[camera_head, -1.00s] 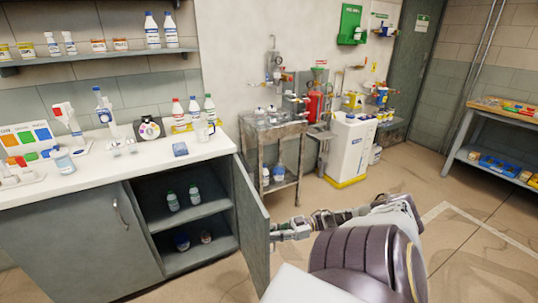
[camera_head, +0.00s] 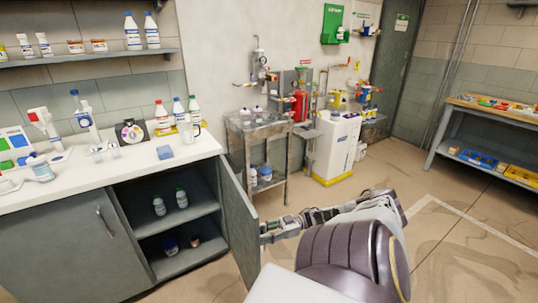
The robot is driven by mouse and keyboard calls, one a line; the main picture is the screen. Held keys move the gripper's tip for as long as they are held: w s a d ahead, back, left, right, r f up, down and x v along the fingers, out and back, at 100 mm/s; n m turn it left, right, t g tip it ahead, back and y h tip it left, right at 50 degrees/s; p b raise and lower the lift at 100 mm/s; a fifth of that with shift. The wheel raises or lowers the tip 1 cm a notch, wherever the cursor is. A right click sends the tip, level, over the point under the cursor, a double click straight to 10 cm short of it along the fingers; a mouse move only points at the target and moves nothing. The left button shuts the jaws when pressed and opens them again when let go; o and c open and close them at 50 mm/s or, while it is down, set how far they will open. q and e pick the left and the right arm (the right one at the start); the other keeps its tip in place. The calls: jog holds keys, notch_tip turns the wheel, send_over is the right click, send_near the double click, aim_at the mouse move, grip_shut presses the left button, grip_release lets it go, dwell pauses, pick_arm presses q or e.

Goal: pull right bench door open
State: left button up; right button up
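The right bench door (camera_head: 238,223) stands wide open, swung out from the right end of the bench cabinet. Its handle is hidden. The open cabinet (camera_head: 180,264) shows two shelf levels with small bottles inside. My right arm comes in from the lower right, and my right gripper (camera_head: 267,232) is at the outer face of the door, near its free edge. The fingertips are small and partly hidden, so I cannot tell whether they hold the handle. My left gripper is not in view.
The left bench door (camera_head: 75,255) is closed, with a curved handle. The white countertop (camera_head: 120,169) carries bottles and lab items. A metal stand (camera_head: 256,155) and a white unit (camera_head: 336,146) stand behind the open door. A shelf bench (camera_head: 488,150) stands at the right. The floor between is clear.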

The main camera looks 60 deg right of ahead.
jog(key=shift+d, duration=0.1)
jog(key=v, duration=1.1)
jog(key=shift+s+d, duration=0.25)
jog(key=shift+s, duration=0.1)
jog(key=shift+s, duration=0.1)
dwell(0.8)
